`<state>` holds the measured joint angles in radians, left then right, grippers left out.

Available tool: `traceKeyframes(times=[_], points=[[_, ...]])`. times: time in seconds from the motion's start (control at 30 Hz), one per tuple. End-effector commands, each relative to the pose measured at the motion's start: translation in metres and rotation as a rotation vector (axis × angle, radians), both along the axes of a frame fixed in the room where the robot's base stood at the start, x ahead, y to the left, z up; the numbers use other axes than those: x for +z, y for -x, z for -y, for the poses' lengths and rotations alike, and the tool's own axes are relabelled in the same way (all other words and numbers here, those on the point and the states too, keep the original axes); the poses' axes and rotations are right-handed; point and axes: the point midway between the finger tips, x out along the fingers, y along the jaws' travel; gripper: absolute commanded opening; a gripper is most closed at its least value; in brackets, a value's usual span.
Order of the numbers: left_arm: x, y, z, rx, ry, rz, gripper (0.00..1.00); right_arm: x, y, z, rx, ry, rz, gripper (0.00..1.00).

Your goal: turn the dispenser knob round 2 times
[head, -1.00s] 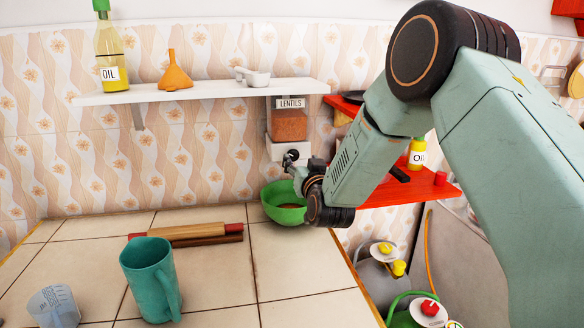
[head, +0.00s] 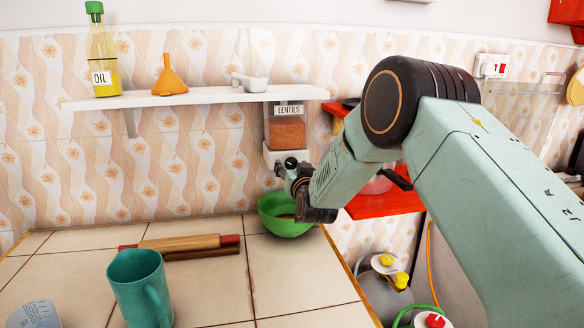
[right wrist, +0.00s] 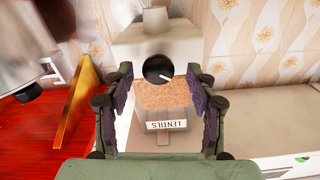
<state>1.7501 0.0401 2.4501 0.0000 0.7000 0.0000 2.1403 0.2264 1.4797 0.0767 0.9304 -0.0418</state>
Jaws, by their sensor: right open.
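The lentil dispenser (head: 286,131) hangs under the white shelf, clear-sided, with brown lentils and a LENTILS label. In the right wrist view the dispenser (right wrist: 165,97) appears upside down. Its round dark knob (right wrist: 157,68) with a pale mark lies between my right fingertips. My right gripper (right wrist: 158,78) is open, a finger on either side of the knob, with gaps showing. In the head view my right gripper (head: 287,176) is at the dispenser's lower front, partly hidden by its own wrist. My left gripper is not in view.
A rolling pin (head: 190,243) and a teal jug (head: 140,288) are on the tiled counter. The white shelf (head: 200,98) holds an oil bottle (head: 101,55), funnel and scoop. A red shelf (head: 384,206) is at right.

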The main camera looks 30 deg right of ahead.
Motion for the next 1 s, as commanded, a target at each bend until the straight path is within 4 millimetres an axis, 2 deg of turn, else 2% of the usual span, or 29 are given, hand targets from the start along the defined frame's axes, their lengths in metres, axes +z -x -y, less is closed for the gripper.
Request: traceKeyframes(times=[0.4,1.0], points=[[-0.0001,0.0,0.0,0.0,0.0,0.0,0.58,-0.0002,-0.0082,0.0021,0.0,-0.001,0.0,0.58],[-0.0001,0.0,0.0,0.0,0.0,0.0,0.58,0.0002,-0.008,0.0023,-0.001,-0.001,0.001,0.07]])
